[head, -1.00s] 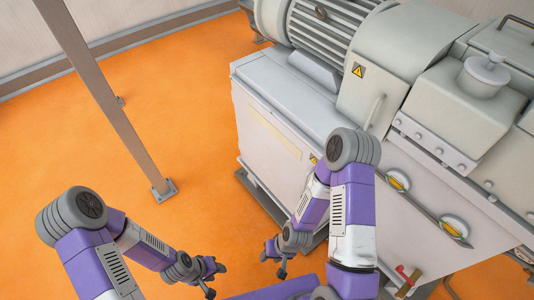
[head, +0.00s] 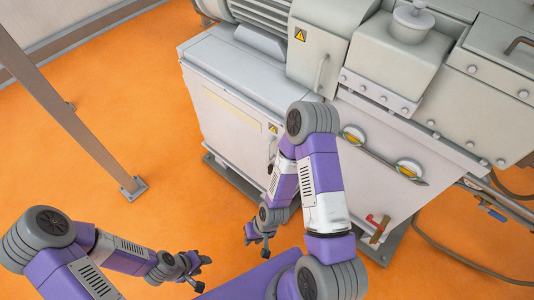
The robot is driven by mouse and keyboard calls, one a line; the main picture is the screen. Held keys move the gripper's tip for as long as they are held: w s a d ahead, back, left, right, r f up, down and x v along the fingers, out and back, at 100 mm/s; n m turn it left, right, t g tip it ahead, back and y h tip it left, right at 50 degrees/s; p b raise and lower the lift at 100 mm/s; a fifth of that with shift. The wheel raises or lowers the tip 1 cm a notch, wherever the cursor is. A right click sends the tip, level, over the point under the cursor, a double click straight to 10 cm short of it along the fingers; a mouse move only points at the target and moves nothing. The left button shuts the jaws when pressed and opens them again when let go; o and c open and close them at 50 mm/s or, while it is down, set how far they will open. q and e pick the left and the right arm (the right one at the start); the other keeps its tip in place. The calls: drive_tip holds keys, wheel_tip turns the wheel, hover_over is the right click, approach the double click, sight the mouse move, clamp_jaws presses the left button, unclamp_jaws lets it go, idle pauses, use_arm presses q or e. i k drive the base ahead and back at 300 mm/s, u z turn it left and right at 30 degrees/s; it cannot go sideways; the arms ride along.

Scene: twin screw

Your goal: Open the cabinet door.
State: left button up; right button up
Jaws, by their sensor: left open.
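The cabinet (head: 215,125) is a pale grey box under the motor end of the machine. Its front face, with a faint yellow strip and a small warning triangle (head: 272,128), looks flush and closed. My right arm covers the right end of that face, so any handle there is mostly hidden. My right gripper (head: 257,243) is low in front of the cabinet, apart from it, with its fingers apart and nothing visible between them. My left gripper (head: 201,272) is open and empty, lower and further left, over the orange floor and away from the cabinet.
The large grey machine (head: 385,60) fills the upper right, with a red valve handle (head: 374,226) low on its side. A metal post (head: 80,125) stands on the left. Hoses (head: 470,260) lie at the right. Orange floor (head: 130,90) is clear left of the cabinet.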

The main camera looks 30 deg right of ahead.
sight(248, 139)
drive_tip(key=z, duration=1.15)
drive_tip(key=k, duration=0.1)
drive_tip(key=u, duration=1.3)
drive_tip(key=i, duration=0.95)
drive_tip(key=z, duration=0.75)
